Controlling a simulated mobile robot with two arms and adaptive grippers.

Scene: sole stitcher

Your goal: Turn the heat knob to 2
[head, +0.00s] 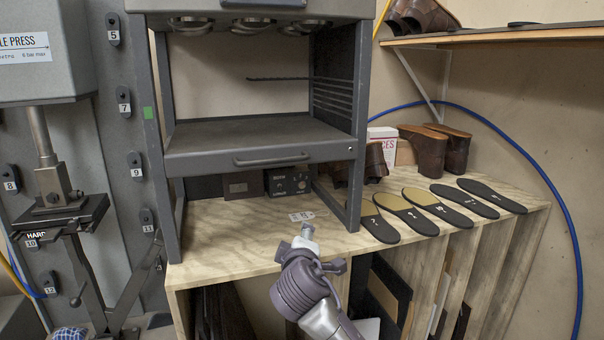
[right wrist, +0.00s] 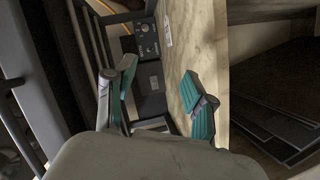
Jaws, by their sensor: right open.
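The control box (head: 289,181) is a small dark box with knobs, at the back of the wooden bench under the heater cabinet. In the right wrist view the control box (right wrist: 144,40) shows two round knobs, tilted sideways in the picture. Which is the heat knob, and where it points, is too small to read. My right gripper (head: 306,236) is in front of the bench edge, apart from the box. In the right wrist view its teal-padded fingers (right wrist: 160,75) are spread and empty, with the box beyond them. My left gripper is not in view.
The heater cabinet (head: 260,137) stands over the box, its grey legs on either side. A white tag (head: 302,216) lies on the bench (head: 235,235) near the gripper. Several insoles (head: 432,207) and brown shoes lie to the right. A press (head: 60,200) stands at the left.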

